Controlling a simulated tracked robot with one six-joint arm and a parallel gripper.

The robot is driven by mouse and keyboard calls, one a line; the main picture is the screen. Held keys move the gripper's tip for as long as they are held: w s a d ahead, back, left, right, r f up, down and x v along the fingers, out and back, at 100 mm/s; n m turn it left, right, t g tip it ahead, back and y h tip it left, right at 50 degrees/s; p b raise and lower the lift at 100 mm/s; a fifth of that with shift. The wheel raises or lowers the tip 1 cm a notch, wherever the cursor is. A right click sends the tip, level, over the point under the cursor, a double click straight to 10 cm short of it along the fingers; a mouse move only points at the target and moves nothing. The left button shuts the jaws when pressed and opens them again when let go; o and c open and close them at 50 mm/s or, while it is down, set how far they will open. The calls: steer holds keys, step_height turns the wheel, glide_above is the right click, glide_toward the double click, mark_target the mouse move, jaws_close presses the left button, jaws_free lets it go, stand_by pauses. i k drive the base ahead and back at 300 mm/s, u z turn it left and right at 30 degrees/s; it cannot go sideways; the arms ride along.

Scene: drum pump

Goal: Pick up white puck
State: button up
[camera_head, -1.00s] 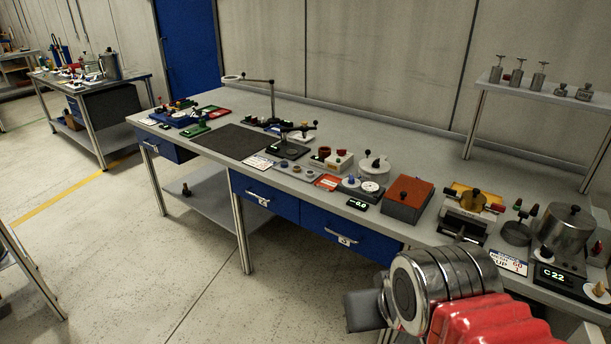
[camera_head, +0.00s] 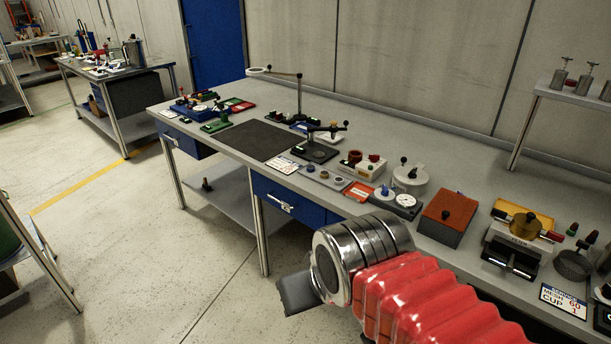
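I cannot tell for sure which item is the white puck. A small white disc (camera_head: 405,200) sits on a dark low device (camera_head: 401,209) near the front edge of the workbench. A larger white round piece with a dark knob (camera_head: 409,177) stands just behind it. My gripper (camera_head: 298,293) shows only as a dark grey block at the end of the red-sleeved arm, in front of the bench near its drawers. Its fingers are not clearly seen, so its opening is hidden. It is apart from both white pieces, lower and to their left.
The long grey workbench (camera_head: 456,166) carries several devices. An orange-topped box (camera_head: 447,218) stands right of the white disc. A black mat (camera_head: 262,140) and a stand with an arm (camera_head: 299,98) are further left. A raised shelf (camera_head: 570,94) stands at right.

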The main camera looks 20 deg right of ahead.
mark_target(338, 181)
steer(key=u, duration=0.3)
steer(key=i, duration=1.5)
steer(key=z, duration=0.8)
steer(key=i, duration=0.8)
steer(key=z, duration=0.45)
